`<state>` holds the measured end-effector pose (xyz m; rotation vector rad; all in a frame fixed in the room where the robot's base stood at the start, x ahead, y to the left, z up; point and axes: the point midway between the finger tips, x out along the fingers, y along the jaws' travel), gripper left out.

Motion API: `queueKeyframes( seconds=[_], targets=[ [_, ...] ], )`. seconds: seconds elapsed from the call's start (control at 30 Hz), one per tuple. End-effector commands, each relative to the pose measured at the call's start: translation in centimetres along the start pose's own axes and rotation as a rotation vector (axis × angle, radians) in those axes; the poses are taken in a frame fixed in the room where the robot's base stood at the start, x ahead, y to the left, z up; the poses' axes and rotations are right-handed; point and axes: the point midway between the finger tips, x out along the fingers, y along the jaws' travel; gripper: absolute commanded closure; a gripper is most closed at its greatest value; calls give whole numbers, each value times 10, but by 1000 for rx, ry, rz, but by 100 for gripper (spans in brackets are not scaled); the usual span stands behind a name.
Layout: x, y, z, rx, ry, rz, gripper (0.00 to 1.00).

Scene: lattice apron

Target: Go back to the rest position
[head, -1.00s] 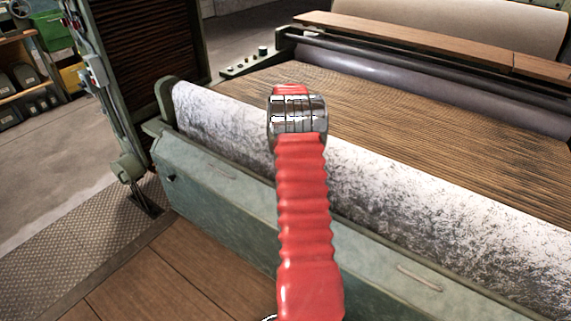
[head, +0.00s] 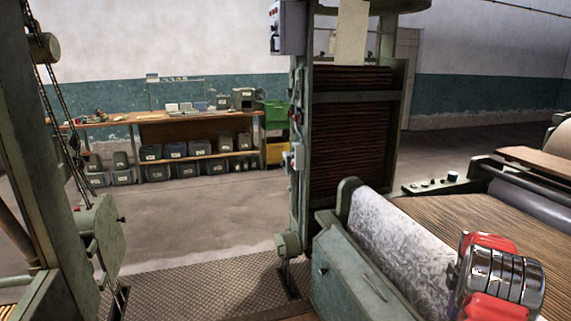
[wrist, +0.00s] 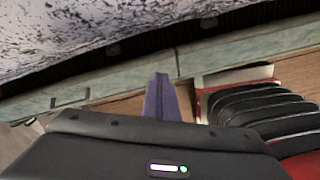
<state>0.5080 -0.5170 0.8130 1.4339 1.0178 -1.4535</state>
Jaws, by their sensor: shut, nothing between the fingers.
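My gripper (wrist: 161,98) shows in the wrist view as a narrow purple-grey pair of fingers, closed together with nothing held. It points toward the pale green side beam (wrist: 90,88) of the machine, with wooden floor just before that beam. I cannot judge the gap between the fingertips and the beam. In the head view only my red arm with its shiny metal joint shows, at the lower right in front of the roller. My gripper is out of that view.
The white, dark-speckled roller (head: 400,245) lies along the slatted wooden apron (head: 470,222). A green upright frame (head: 300,170) stands beyond the roller's end. A workbench (head: 110,121) with several bins stands at the back wall. Open concrete floor (head: 190,215) lies between.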

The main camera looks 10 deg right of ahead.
Motion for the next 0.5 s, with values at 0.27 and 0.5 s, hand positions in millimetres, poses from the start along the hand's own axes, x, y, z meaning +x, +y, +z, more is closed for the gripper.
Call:
queueKeyframes(
  seconds=[0.27,0.5],
  targets=[
    [16,-35,-21,378,20,-61,100],
    [-10,-57,-57,679,12,-76,100]
  ],
)
